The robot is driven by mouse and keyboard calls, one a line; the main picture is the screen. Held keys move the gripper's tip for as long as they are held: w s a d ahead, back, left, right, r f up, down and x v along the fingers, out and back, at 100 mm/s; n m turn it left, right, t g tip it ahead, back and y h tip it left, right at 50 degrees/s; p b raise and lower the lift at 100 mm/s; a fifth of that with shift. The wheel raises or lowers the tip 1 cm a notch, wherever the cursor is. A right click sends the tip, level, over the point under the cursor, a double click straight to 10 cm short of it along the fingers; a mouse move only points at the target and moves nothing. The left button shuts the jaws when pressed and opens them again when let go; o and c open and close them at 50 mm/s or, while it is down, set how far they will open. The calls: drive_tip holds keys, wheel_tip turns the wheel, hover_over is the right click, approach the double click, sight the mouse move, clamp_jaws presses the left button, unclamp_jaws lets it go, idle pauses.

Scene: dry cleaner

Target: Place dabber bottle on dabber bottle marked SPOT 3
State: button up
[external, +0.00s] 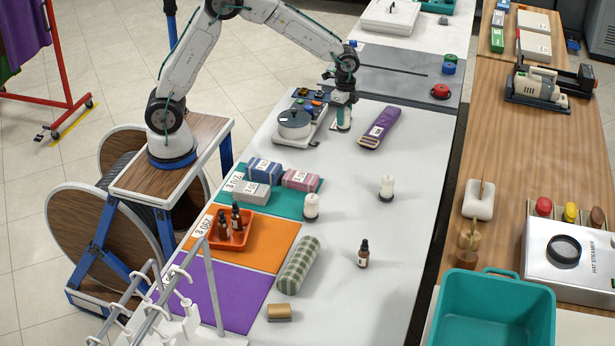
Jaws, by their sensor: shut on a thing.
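My gripper (343,104) points down at the back of the white table, to the right of the grey round device. It is shut on a small, pale bottle with a green part (344,122), mostly covered by the fingers; its marking cannot be read. No SPOT 3 marking is legible on either. A brown dropper bottle (363,254) stands alone nearer the front.
The grey device (295,122) stands left. Folded cloths (264,170) lie on the teal mat. An orange tray (246,232) holds brown bottles. A green checked roll (298,262) lies nearby. The table's right middle is mostly clear.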

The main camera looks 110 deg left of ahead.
drive_tip(key=w+d+r, duration=0.2)
drive_tip(key=d, duration=0.8)
drive_tip(key=w+d+r, duration=0.2)
drive_tip(key=d, duration=0.7)
hover_over(389, 177)
drive_tip(key=shift+f, duration=2.35)
drive_tip(key=shift+f, duration=0.2)
drive_tip(key=o, duration=1)
drive_tip(key=shift+o, duration=0.2)
